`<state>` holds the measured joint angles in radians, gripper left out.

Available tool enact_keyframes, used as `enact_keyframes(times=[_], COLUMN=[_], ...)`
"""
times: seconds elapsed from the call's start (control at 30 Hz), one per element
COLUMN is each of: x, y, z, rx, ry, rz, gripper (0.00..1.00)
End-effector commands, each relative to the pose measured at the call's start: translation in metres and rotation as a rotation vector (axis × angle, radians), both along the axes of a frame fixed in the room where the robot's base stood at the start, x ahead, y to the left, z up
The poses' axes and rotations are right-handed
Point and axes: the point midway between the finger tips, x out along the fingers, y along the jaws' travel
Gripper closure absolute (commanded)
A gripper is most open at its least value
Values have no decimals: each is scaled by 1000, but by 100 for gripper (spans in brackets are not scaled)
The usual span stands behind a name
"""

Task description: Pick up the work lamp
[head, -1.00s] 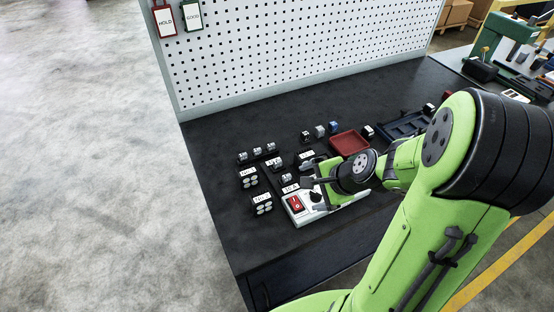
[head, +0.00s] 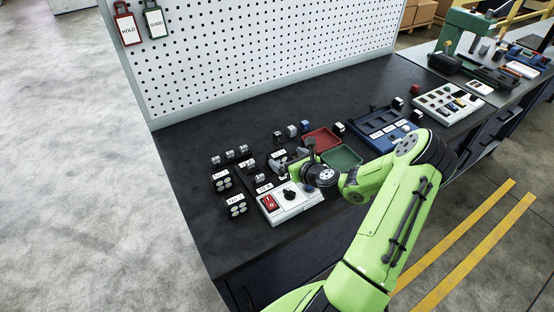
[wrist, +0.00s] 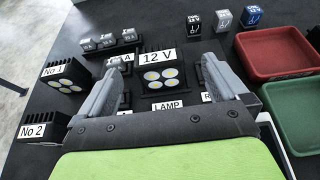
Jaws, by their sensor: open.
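A black work lamp with several round yellowish LEDs and a "12 V" label (wrist: 163,78) sits on a dark holder marked "LAMP". It also shows in the head view (head: 280,157), partly behind my gripper. My gripper (wrist: 160,72) is open, with one grey finger on each side of the lamp in the wrist view. I cannot tell whether the fingers are level with the lamp or above it. In the head view my gripper (head: 299,158) is just right of the lamp. Two similar lamps, "No 1" (wrist: 66,75) and "No 2" (wrist: 45,126), stand to the left.
A white box with a red switch (head: 290,208) stands in front of the holder. Red (head: 321,141) and green (head: 343,157) trays lie to the right, with small blocks (wrist: 222,20) behind. A pegboard (head: 250,55) rises at the back. The left bench end is clear.

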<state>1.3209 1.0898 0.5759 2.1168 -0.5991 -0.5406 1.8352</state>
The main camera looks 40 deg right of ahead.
Motion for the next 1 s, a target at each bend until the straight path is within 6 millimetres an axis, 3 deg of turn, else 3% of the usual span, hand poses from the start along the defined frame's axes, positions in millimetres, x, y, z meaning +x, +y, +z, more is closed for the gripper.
enact_keyframes(times=[0.3,0.53,1.0], x=[48,49,49], y=[1,0,0], z=[-17,-18,-17], rx=[-1,-1,-2], ry=[0,1,-1], rz=[3,2,2], gripper=[0,2,72])
